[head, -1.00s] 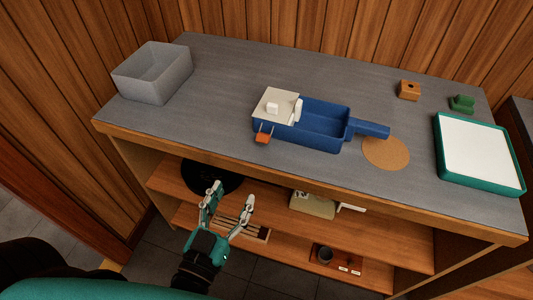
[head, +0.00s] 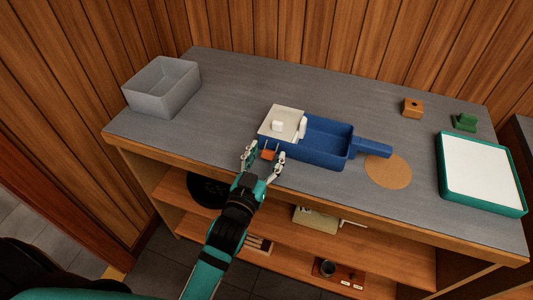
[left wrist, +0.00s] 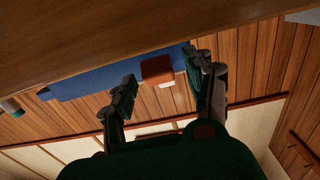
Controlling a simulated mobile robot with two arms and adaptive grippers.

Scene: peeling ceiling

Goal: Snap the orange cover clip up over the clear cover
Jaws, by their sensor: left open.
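The orange cover clip (head: 268,155) hangs low on the near left side of the blue box (head: 325,128). A pale, off-white cover (head: 272,116) with a white knob lies over the box's left end; I take it to be the clear cover. My left gripper (head: 264,160) is open at the counter's front edge, with one finger on each side of the clip. In the left wrist view the clip (left wrist: 158,69) shows between the two spread fingers (left wrist: 160,82), against the blue box. I cannot tell whether a finger touches it. My right gripper is not in view.
A grey bin (head: 163,88) stands at the counter's left end. To the right are a round cork mat (head: 388,172), an orange-brown block (head: 412,107), a green piece (head: 465,122) and a teal-rimmed white tray (head: 482,172). Shelves lie below the counter.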

